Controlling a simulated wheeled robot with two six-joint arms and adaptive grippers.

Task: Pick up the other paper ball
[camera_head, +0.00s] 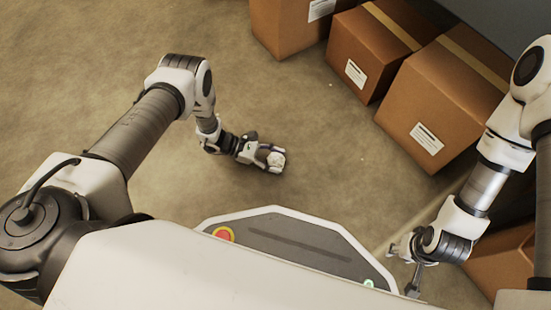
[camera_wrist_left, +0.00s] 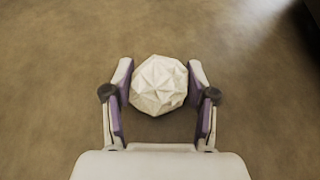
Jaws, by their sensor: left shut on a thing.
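A white crumpled paper ball (camera_wrist_left: 158,85) sits between the two purple-padded fingers of my left gripper (camera_wrist_left: 160,98) in the left wrist view. The fingers are shut on it from both sides. In the head view my left gripper (camera_head: 270,157) is low over the brown floor near the middle, with the paper ball (camera_head: 276,161) at its tips. I cannot tell whether the ball touches the floor. My right gripper (camera_head: 403,268) is at the lower right, beside my base; its fingers are small and partly hidden, so its opening is unclear.
Several cardboard boxes stand at the top right, among them one with a tape strip (camera_head: 445,100) and one behind it (camera_head: 372,50). Another box (camera_head: 505,262) is at the lower right. The floor (camera_head: 80,75) at the left and around the left gripper is clear.

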